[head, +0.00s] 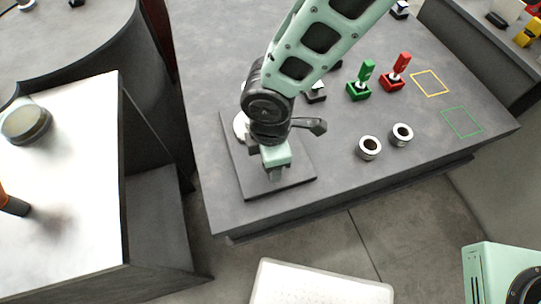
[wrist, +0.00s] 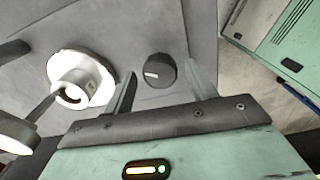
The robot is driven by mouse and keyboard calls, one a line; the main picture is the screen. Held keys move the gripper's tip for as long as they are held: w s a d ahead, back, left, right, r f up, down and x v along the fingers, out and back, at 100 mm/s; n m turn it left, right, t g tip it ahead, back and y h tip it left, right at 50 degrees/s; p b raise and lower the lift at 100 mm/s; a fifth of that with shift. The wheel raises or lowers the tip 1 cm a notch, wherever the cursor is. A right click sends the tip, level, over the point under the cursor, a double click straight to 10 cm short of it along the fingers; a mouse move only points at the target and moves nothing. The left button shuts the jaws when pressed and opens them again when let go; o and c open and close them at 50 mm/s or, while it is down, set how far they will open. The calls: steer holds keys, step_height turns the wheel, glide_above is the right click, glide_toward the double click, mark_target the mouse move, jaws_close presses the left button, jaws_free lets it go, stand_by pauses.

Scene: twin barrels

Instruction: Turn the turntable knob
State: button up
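The turntable is a flat dark square base (head: 294,172) near the front left of the grey table. A white round part (head: 240,124) sits at its left, partly hidden by my arm; it also shows in the wrist view (wrist: 94,62). The knob (wrist: 158,72) is a dark round dial with a short white mark; in the head view my gripper hides it. My gripper (head: 275,176) points down over the base. In the wrist view, my gripper (wrist: 161,70) is open, with the knob between its fingers in the picture. I cannot tell whether the fingers touch it.
Two small metal cups (head: 369,148) (head: 402,134) stand to the right. Behind them are a green switch (head: 361,81) and a red switch (head: 397,73). Yellow (head: 429,82) and green (head: 462,122) outlines mark the table's right. A white-topped stand (head: 65,190) is at left.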

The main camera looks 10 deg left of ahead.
steer(key=shift+r, duration=0.1)
step_height(320, 180, up, 17)
stand_by(0.7)
steer(key=shift+d+r, duration=0.1)
